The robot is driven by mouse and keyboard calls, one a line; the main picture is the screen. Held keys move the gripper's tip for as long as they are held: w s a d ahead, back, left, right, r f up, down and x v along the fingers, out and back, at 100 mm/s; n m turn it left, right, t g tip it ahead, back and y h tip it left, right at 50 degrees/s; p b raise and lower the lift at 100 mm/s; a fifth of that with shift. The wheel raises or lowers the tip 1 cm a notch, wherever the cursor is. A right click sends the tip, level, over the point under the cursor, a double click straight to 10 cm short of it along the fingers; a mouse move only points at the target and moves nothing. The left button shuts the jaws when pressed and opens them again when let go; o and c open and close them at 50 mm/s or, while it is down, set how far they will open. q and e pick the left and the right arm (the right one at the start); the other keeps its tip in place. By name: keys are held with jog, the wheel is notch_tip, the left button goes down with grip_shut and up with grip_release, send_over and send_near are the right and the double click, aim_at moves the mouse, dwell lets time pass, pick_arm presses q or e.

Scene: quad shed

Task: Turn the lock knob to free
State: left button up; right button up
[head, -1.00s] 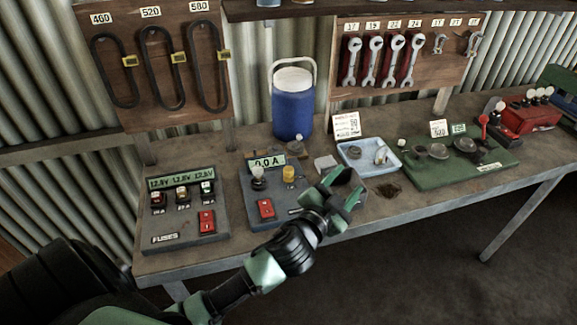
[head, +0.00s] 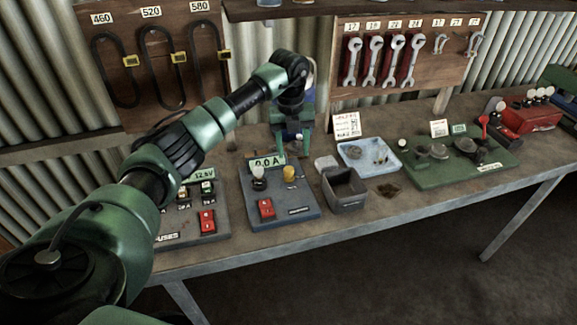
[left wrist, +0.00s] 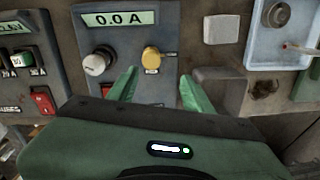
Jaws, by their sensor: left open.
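The panel (head: 268,212) with a "0.0 A" display stands on the bench. It carries a pale round knob (head: 258,172) on the left and a yellow knob (head: 289,172) on the right; no readable label tells which is the lock knob. In the left wrist view the yellow knob (left wrist: 151,58) lies ahead, between the lines of the fingers, and the pale knob (left wrist: 97,62) lies left of them. My left gripper (head: 292,150) is open and empty, pointing down above the back of the panel, apart from both knobs. My right gripper is out of view.
A fuse panel (head: 187,224) stands to the left, partly behind my left arm. An open grey box (head: 345,193) and a blue tray (head: 391,164) stand to the right. A green board (head: 487,160) with metal parts lies farther right. A blue jug is mostly hidden behind my arm.

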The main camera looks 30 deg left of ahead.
aim_at(289, 168)
pick_arm(q)
jog(key=shift+s+a+r, duration=0.2)
jog(key=shift+s+a, duration=0.05)
jog(key=shift+a, duration=0.4)
jog(key=shift+f, duration=0.3)
notch_tip(289, 168, down, 6)
jog(key=shift+f+p, duration=0.1)
jog(key=shift+p, duration=1.15)
jog(key=shift+f, duration=0.45)
grip_shut()
